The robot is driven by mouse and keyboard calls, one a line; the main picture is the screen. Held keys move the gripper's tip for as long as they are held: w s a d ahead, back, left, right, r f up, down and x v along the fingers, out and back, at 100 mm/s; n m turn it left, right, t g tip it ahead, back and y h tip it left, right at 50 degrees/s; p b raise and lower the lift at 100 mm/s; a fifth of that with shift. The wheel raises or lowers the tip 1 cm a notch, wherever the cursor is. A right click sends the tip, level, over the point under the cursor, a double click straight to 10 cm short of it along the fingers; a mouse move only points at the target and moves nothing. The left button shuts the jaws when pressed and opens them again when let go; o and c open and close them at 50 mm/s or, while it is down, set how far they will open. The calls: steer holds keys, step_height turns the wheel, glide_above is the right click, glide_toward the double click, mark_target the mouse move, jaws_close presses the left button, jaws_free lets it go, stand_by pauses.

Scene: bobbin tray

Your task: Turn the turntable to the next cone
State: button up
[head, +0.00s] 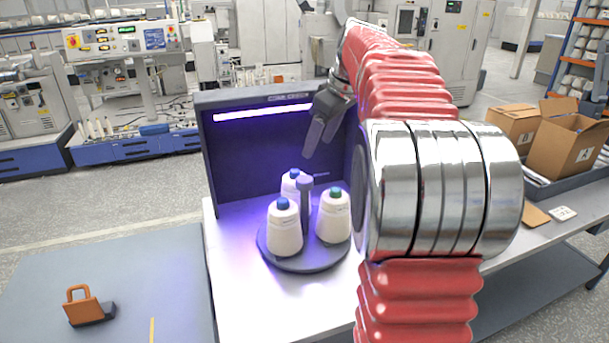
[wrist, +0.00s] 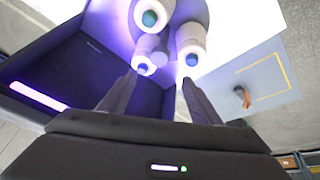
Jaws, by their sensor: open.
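A round dark grey turntable (head: 300,264) sits on a white table inside a purple-lit booth. It bears three white cones: one with a blue tip at the front left (head: 284,232), one with a blue tip at the back (head: 290,188), and one with a green tip at the right (head: 333,222). A grey post (head: 305,205) stands up among them. My gripper (head: 318,145) is above the back of the turntable, apart from the cones, with its fingers open and empty. In the wrist view, the open fingers (wrist: 160,82) point toward the cones, whose tips show beyond them.
The dark booth (head: 240,160) walls the back and side, with a light bar (head: 262,112) along its top. Open cardboard boxes (head: 567,145) stand on the right bench. An orange-handled object (head: 83,306) lies on the grey surface at left. White table space is clear before the turntable.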

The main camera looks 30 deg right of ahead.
mark_target(304, 179)
steer(key=shift+s+d, duration=0.1)
steer(key=x, duration=1.4)
steer(key=shift+s, duration=0.1)
steer(key=shift+r, duration=0.1)
steer(key=shift+c, duration=0.5)
jaws_close()
